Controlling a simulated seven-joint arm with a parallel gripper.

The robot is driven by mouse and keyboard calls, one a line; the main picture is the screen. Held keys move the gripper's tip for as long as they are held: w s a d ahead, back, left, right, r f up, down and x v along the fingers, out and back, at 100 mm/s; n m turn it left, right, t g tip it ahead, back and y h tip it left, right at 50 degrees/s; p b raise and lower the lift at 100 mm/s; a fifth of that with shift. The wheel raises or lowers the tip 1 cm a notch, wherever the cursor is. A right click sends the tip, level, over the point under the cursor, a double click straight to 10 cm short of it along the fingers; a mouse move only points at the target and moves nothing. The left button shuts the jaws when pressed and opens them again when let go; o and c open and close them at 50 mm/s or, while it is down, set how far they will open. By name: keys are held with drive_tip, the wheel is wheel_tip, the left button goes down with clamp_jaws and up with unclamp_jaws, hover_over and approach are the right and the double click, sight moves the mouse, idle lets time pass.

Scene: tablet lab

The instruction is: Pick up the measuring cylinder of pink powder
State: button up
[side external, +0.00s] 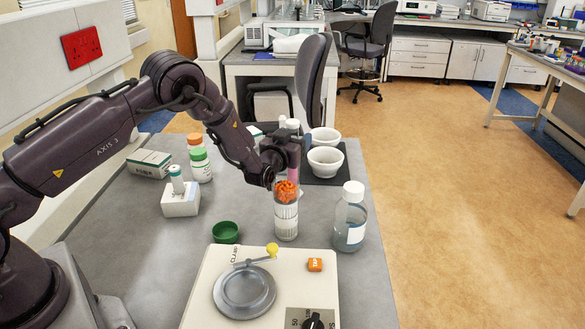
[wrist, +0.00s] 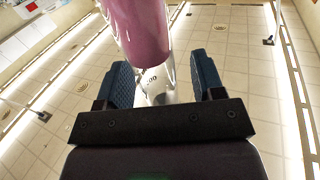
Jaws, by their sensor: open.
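The measuring cylinder of pink powder (wrist: 140,30) fills the top middle of the wrist view, its clear lower part with printed marks between my fingers. In the side external view a strip of pink (side external: 293,174) shows behind my gripper; the rest is hidden by the gripper and a jar. My gripper (wrist: 162,72) is open, with one blue finger on each side of the cylinder and visible gaps. In the side external view my gripper (side external: 291,142) is at the cylinder, above and behind the jar of orange pieces.
A clear bottle (side external: 350,222) stands to the right. White bowls (side external: 326,162) stand behind. A green cup (side external: 225,232) and a tablet tester (side external: 203,310) are in front.

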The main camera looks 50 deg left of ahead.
drive_tip(key=shift+w+a, duration=0.2)
drive_tip(key=shift+w, duration=0.25)
clamp_jaws()
